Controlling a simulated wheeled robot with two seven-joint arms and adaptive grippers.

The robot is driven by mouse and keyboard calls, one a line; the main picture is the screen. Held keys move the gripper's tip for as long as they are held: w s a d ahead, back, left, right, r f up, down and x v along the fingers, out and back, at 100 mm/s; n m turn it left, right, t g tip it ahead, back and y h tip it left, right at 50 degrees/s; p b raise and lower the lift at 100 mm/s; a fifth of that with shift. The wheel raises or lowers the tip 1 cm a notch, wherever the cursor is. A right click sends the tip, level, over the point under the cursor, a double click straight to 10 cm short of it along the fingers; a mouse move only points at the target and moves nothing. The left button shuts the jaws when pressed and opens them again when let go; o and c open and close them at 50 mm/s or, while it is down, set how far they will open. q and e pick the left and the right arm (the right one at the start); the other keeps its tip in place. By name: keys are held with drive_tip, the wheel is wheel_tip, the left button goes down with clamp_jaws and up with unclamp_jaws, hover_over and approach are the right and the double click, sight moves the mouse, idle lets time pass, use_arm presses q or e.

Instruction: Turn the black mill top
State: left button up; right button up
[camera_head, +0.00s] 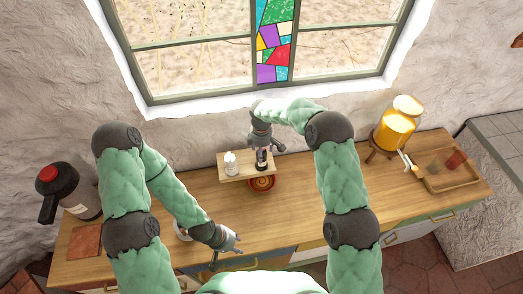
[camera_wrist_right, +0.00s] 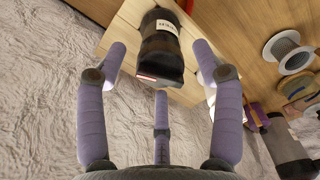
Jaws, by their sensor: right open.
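The black mill (camera_head: 262,161) stands on a small raised wooden board (camera_head: 240,178), next to a white mill (camera_head: 231,164). My right gripper (camera_head: 261,143) is over the black mill's top and partly hides it. In the right wrist view, the black mill (camera_wrist_right: 163,50) with a pale label lies between the spread fingers of the right gripper (camera_wrist_right: 159,60). Gaps show between the fingers and the mill, so the gripper is open and empty. My left gripper (camera_head: 232,241) hangs low near the counter's front edge, away from the mills; its fingers are too small to read.
An orange patterned bowl (camera_head: 262,184) sits at the board's front. A dark flask with a red top (camera_head: 52,177) stands at the far left. An amber dispenser (camera_head: 394,130) and a wooden tray (camera_head: 440,183) are at the right. The counter (camera_head: 300,190) is clear between bowl and tray.

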drive_tip(key=c, duration=1.1)
drive_tip(key=shift+c, duration=0.3)
